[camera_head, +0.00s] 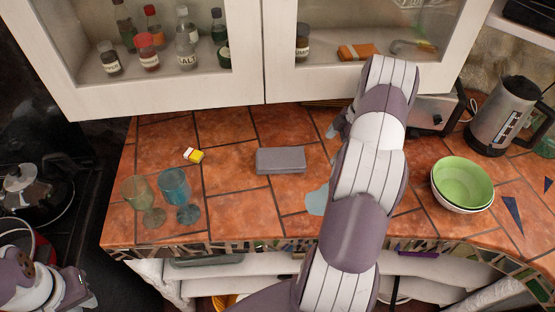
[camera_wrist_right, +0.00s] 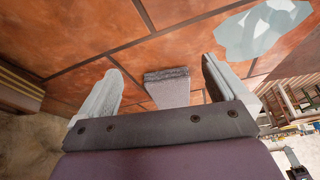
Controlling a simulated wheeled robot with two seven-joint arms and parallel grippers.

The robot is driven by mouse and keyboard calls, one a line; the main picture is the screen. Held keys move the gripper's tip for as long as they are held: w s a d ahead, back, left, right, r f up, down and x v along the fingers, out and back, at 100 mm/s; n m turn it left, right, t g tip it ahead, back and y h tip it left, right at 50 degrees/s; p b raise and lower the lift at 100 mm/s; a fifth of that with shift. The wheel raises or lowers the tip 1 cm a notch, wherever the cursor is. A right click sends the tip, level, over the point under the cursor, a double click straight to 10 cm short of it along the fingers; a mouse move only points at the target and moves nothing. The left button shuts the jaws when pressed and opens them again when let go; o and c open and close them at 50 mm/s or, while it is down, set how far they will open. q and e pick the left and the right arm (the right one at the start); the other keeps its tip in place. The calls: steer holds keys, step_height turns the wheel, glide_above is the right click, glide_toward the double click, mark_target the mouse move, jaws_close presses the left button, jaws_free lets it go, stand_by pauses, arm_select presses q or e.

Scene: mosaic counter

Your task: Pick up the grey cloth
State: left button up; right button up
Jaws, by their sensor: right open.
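The grey cloth (camera_head: 281,160) is a folded, flat rectangular block lying on the tiled counter near its middle.
Two glass goblets (camera_head: 176,190) and a small yellow-and-white item (camera_head: 194,155) stand left of the cloth. A pale blue patch (camera_head: 317,200) is near the front edge. Green bowls (camera_head: 462,182) and a kettle (camera_head: 500,116) are at right. Cabinets (camera_head: 165,100) overhang the back.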

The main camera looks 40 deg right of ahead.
steer(key=w+a+b, duration=0.1)
steer(key=a+b, duration=0.1)
steer(key=w+a+b, duration=0.1)
steer(key=a, duration=0.1)
steer(key=shift+w+f, duration=0.3)
steer(key=r+p, duration=0.1)
steer(key=p, duration=0.2)
glide_above(286, 157)
steer(key=s+d, duration=0.2)
steer(key=d, duration=0.1)
steer(key=shift+w, duration=0.1)
steer(key=shift+w+a+f, duration=0.15)
steer(key=shift+w+a, duration=0.25)
steer(key=shift+a, duration=0.2)
steer(key=p+x, duration=0.1)
steer(key=x, duration=0.4)
steer(key=shift+f, duration=0.1)
steer(key=c, duration=0.7)
